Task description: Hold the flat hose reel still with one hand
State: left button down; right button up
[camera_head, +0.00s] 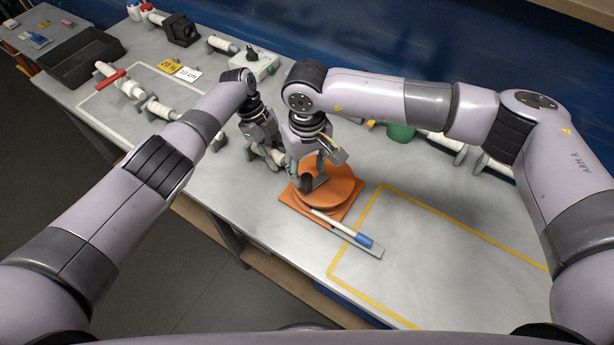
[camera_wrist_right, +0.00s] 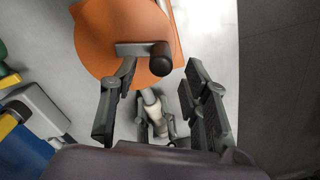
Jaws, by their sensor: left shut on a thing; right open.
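The flat hose reel is an orange disc (camera_head: 340,187) on an orange square plate (camera_head: 290,198) on the bench. In the right wrist view its disc (camera_wrist_right: 105,45) carries a grey crank arm with a dark knob (camera_wrist_right: 161,58). My right gripper (camera_head: 318,178) is over the reel, partly hiding it. Its two fingers stand apart in the right wrist view (camera_wrist_right: 160,105), with the knob beyond them and nothing clasped. My left gripper (camera_head: 272,155) is just left of the reel, shut on a white cylindrical piece (camera_wrist_right: 150,100); its fingertips are partly hidden.
A white rod with a blue end (camera_head: 345,232) lies by the reel's front right. A yellow-taped area (camera_head: 450,260) to the right is bare. White fittings, a red-handled valve (camera_head: 110,80), a white box (camera_head: 255,62) and a black tray (camera_head: 85,57) stand at left and back.

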aim_at(307, 176)
jog(key=shift+f, duration=2.15)
jog(key=shift+c, duration=0.2)
grip_shut()
